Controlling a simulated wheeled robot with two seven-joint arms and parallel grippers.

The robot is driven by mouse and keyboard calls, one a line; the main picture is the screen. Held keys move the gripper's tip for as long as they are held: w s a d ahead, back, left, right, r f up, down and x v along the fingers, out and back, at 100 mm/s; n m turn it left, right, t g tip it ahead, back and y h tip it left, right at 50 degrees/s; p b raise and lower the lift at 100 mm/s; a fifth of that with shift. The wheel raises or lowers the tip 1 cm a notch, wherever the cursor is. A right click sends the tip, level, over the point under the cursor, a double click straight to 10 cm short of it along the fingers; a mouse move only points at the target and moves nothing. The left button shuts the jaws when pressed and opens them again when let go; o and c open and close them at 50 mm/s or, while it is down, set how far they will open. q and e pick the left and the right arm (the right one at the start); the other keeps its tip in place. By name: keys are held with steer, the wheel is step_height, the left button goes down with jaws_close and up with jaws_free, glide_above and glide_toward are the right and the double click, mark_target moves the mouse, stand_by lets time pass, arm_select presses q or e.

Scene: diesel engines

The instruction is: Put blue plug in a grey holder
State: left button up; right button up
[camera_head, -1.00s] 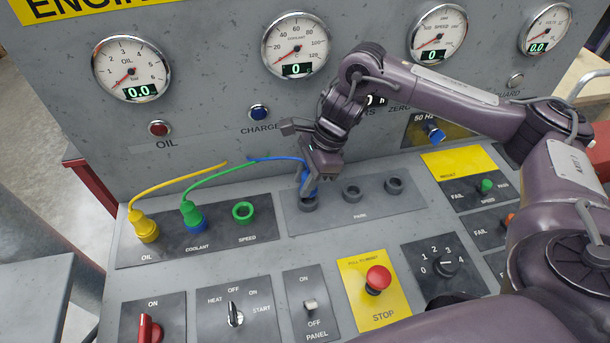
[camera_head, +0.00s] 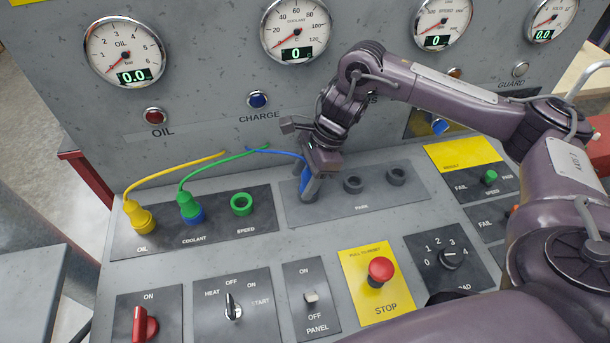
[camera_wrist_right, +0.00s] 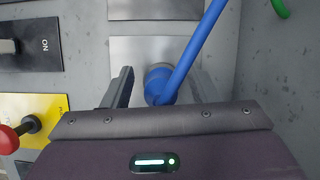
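The blue plug (camera_head: 305,180) with its blue cable stands at the leftmost place of the PARK panel (camera_head: 375,205), where a grey holder is mostly hidden by my fingers. My right gripper (camera_head: 308,194) reaches down around the plug. In the right wrist view the plug (camera_wrist_right: 157,84) is between the two fingers (camera_wrist_right: 162,74), with a gap visible on each side, so the gripper looks open. A grey rim shows behind the plug there. The middle grey holder (camera_head: 353,184) and the right grey holder (camera_head: 396,176) are empty. My left gripper is out of view.
A yellow plug (camera_head: 138,215) and a green plug (camera_head: 190,207) sit in the left panel, beside an empty green socket (camera_head: 241,204). Their cables arch close to my gripper's left. A red stop button (camera_head: 381,270) and switches are in front. The gauge wall rises behind.

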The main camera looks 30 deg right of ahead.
steer(key=shift+b+v, duration=0.4)
steer(key=shift+v, duration=0.8)
steer(key=p+v, duration=0.1)
steer(key=v, duration=0.3)
steer(key=shift+d+r, duration=0.1)
steer(key=shift+r, duration=0.15)
steer(key=shift+d+r, duration=0.2)
steer(key=shift+r, duration=0.2)
steer(key=shift+r+p, duration=0.1)
steer(key=shift+p, duration=0.2)
